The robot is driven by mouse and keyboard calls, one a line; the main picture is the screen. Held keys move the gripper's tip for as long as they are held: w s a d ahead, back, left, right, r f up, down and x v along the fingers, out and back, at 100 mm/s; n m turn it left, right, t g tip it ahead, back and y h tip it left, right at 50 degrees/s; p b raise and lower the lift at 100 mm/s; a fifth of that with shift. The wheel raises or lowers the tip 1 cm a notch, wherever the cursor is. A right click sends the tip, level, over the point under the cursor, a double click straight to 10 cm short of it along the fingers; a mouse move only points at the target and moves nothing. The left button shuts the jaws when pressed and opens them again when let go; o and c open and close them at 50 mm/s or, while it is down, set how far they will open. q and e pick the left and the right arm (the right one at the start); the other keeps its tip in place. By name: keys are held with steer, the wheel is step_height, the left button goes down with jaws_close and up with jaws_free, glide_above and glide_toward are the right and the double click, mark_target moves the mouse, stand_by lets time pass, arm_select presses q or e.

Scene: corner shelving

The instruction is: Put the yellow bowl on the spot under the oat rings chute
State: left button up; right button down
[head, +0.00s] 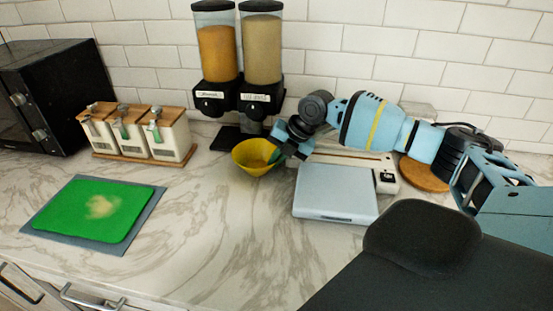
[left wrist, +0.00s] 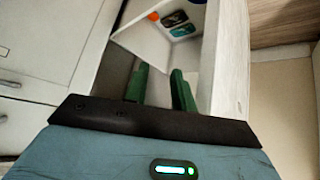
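The yellow bowl (head: 252,165) is in front of the cereal dispenser, a little right of its black base (head: 228,140). My right gripper (head: 276,155) is at the bowl's right rim, with a green finger inside the bowl; it appears shut on the rim. Whether the bowl touches the counter is hard to tell. The dispenser has a left hopper (head: 217,55) with orange contents and a right hopper (head: 262,50) with pale beige contents. Their labels are too small to read surely. My left gripper (left wrist: 160,88) shows only in the left wrist view, its green fingers apart and empty.
A grey-white scale-like box (head: 335,192) lies right of the bowl, with a flat appliance (head: 385,178) behind it. Lidded canisters (head: 135,135) stand left of the dispenser. A green board (head: 90,212) lies front left. The front middle counter is clear. An open compartment (left wrist: 145,45) faces my left gripper.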

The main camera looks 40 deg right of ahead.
steer(key=c, duration=2)
jaws_free()
steer(key=shift+f, duration=0.15)
steer(key=o, duration=0.4)
steer(key=shift+c, duration=0.2)
steer(key=v, duration=1.2)
